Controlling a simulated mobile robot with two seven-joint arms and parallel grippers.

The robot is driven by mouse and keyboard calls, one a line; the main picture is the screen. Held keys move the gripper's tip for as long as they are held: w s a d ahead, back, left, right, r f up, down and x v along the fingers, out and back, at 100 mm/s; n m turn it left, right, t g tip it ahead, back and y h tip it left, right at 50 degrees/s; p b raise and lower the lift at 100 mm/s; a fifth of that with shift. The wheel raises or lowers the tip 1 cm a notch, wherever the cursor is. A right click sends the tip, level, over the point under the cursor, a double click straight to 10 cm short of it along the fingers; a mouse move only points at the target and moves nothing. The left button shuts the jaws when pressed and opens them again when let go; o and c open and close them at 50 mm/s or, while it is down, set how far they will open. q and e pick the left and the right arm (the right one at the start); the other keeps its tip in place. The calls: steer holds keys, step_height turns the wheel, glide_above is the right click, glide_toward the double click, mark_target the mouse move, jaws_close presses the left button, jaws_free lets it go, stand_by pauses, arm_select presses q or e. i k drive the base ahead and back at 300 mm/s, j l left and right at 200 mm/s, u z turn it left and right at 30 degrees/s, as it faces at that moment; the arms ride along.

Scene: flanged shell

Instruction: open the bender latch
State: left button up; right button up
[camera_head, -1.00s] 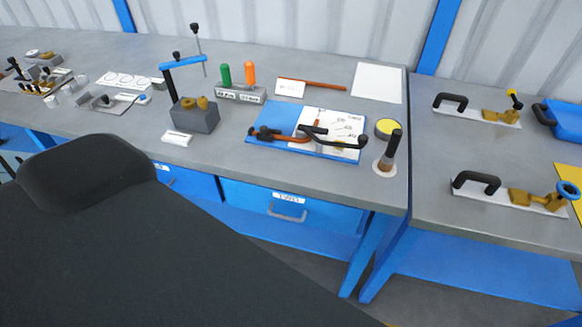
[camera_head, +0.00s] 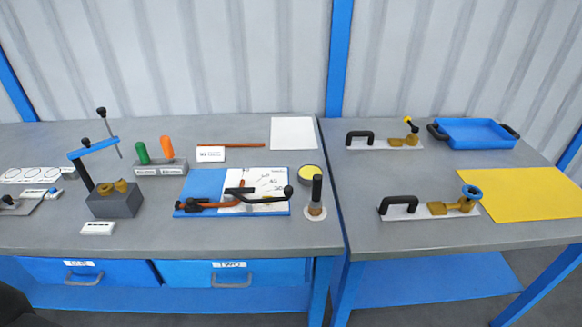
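A hand tool that looks like a bender (camera_head: 272,198), with black and dark red handles ending in black knobs, lies across a blue board (camera_head: 202,184) and a white printed sheet. Its latch is too small to make out. A grey block fixture (camera_head: 115,205) with brass pieces on top, a dark post and a blue bar (camera_head: 93,149) stands further left. I cannot tell from the picture alone which of the two the task means. Neither of my grippers is in view.
The right table holds two brass valves with black handles, a blue tray (camera_head: 475,134) and a yellow sheet (camera_head: 525,195). Two blue drawers sit under the left table.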

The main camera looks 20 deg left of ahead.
mark_target(192, 206)
steer(key=u, duration=1.25)
